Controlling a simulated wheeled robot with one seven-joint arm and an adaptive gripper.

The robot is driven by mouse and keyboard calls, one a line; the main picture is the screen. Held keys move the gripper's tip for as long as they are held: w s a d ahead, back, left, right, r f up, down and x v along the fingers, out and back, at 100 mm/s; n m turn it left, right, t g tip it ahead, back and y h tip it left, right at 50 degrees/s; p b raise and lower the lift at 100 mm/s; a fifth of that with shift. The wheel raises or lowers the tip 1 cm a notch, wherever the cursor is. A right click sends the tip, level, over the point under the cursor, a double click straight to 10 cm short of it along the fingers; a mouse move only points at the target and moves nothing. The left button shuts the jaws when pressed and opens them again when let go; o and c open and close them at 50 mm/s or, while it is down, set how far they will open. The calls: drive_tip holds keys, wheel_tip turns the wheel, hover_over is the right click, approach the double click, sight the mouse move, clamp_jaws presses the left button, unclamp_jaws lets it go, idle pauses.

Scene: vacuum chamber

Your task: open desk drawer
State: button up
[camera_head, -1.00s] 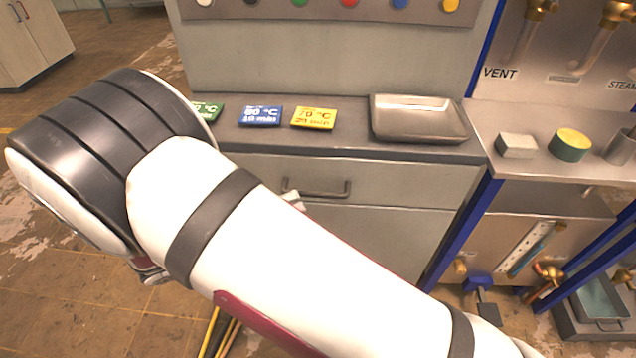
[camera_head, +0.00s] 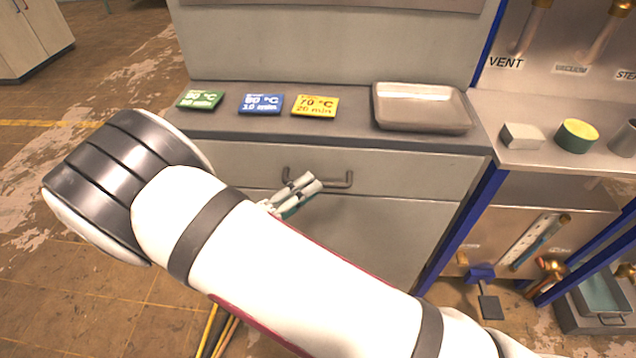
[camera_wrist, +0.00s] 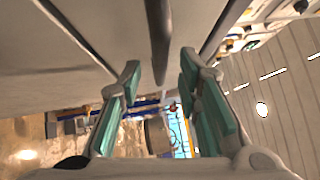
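The desk drawer (camera_head: 400,178) is a grey front below the countertop and looks shut. Its dark bar handle (camera_head: 338,184) is in the middle of that front. My gripper (camera_head: 306,184) is at the left part of the handle, and its fingers partly cover the bar. In the wrist view my gripper (camera_wrist: 160,88) is open, with a teal-padded finger on each side. The handle (camera_wrist: 159,38) shows as a dark bar in line with the gap between them. I cannot tell whether either finger touches it. My arm hides the cabinet's lower left.
Green (camera_head: 200,99), blue (camera_head: 261,104) and yellow (camera_head: 315,106) cards and a metal tray (camera_head: 422,108) lie on the countertop. A steel bench with a grey block (camera_head: 522,136) and a green-yellow sponge (camera_head: 576,136) stands right. Blue frame posts edge the cabinet's right side.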

sight(351, 170)
drive_tip(key=shift+x, duration=1.65)
clamp_jaws()
